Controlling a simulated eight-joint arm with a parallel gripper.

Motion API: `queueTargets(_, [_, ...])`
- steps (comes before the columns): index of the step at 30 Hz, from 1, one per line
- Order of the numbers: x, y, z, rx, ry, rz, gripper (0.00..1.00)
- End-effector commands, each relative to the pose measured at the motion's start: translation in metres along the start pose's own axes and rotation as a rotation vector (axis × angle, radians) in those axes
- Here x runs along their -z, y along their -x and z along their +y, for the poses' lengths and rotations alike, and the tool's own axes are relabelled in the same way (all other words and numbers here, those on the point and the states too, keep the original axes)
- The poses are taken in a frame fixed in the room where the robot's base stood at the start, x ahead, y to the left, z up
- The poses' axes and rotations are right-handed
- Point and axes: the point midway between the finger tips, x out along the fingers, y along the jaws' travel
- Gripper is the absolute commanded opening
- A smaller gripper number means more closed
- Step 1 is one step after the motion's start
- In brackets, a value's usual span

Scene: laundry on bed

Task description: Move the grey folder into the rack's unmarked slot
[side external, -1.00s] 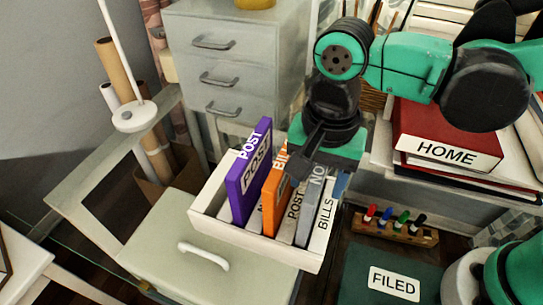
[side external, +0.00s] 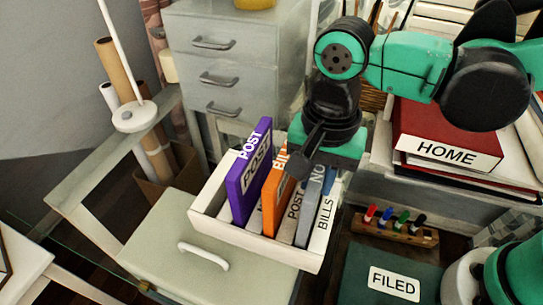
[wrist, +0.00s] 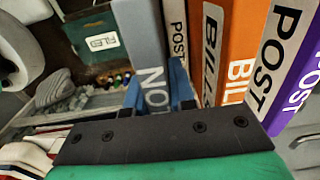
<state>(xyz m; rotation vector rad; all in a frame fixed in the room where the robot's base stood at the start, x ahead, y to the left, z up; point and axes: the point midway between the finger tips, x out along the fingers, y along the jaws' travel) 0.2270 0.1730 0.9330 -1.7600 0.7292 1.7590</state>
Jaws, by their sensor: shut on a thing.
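The grey folder (side external: 311,200), with "NO" showing on its spine, stands roughly upright at the right end of the white rack (side external: 228,232). It is beside the "BILLS" label strip (side external: 325,215). My gripper (side external: 316,172) is above the rack and shut on the folder's upper part. In the wrist view the grey folder (wrist: 148,40) lies between the two blue fingers of my gripper (wrist: 157,88).
An orange folder (side external: 273,198) and a purple folder (side external: 249,175) stand in the rack to the left. A marker holder (side external: 395,229) and a dark green "FILED" folder (side external: 365,262) lie to the right. A grey drawer cabinet (side external: 222,65) is behind.

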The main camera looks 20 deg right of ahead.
Motion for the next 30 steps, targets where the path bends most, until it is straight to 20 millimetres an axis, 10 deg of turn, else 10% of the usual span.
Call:
queueTargets(11, [0.0, 0.042, 0.0, 0.0, 0.0, 0.0, 0.0])
queueTargets(30, [0.0, 0.18, -0.001, 0.0, 0.001, 0.0, 0.0])
